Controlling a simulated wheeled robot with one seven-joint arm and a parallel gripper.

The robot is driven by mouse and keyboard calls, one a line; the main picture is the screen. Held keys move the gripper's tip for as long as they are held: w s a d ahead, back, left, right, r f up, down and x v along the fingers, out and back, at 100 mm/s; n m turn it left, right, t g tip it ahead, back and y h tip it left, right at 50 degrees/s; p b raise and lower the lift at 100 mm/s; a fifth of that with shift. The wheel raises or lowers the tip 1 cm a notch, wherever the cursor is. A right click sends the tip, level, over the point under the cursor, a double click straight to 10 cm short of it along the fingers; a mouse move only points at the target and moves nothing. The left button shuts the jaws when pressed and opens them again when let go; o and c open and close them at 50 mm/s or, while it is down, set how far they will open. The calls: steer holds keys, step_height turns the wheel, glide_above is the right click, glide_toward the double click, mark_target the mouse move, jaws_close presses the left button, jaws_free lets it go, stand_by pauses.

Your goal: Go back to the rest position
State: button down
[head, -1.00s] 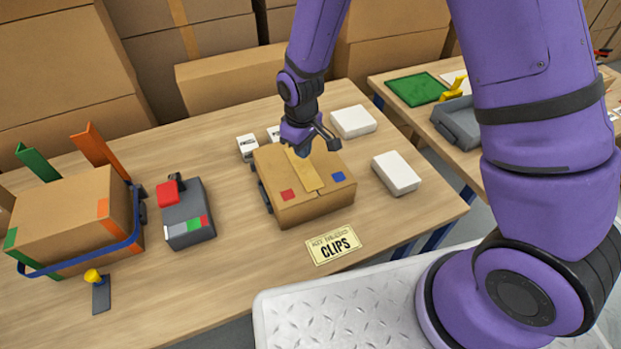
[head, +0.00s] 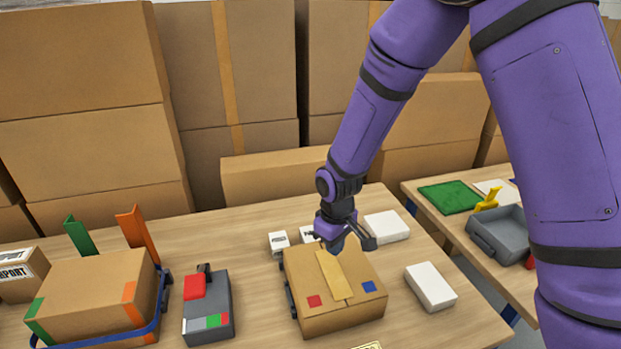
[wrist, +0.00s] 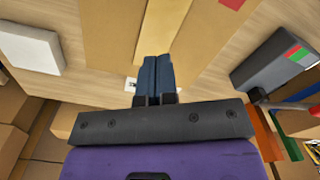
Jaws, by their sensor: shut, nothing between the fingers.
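My gripper (head: 338,246) is shut and empty, at the far part of a cardboard box top in the head view. The box (head: 330,308) stands on the wooden table and carries a tan tape strip, a red square and a blue square. In the wrist view my closed blue fingers (wrist: 156,75) point toward the box (wrist: 115,35). I cannot tell whether the fingertips touch it. My purple arm reaches in from the upper right.
White boxes (head: 430,287) lie right and behind. A second table holds a green mat (head: 450,196) and grey tray (head: 499,235). Stacked cartons (head: 85,55) fill the back.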

steer(key=s+d+r+m+t, duration=0.1)
steer(key=s+d+r+m, duration=0.15)
steer(key=d+r, duration=0.6)
steer(key=s+d+r+m+t, duration=0.1)
steer(key=s+d+r+t, duration=0.15)
steer(key=r, duration=1.05)
steer(key=s+d+r+m, duration=0.1)
steer(key=s+d+r, duration=0.2)
steer(key=s, duration=0.3)
steer(key=s+d+r+m+t, duration=0.1)
steer(key=s+d+r+m, duration=0.1)
steer(key=s+d+r, duration=0.1)
steer(key=s+d+r+m, duration=0.1)
steer(key=s+d+r, duration=0.2)
steer(key=s+r, duration=0.2)
steer(key=shift+s+m+t, duration=0.35)
steer(key=shift+s, duration=1.45)
steer(key=shift+d, duration=0.1)
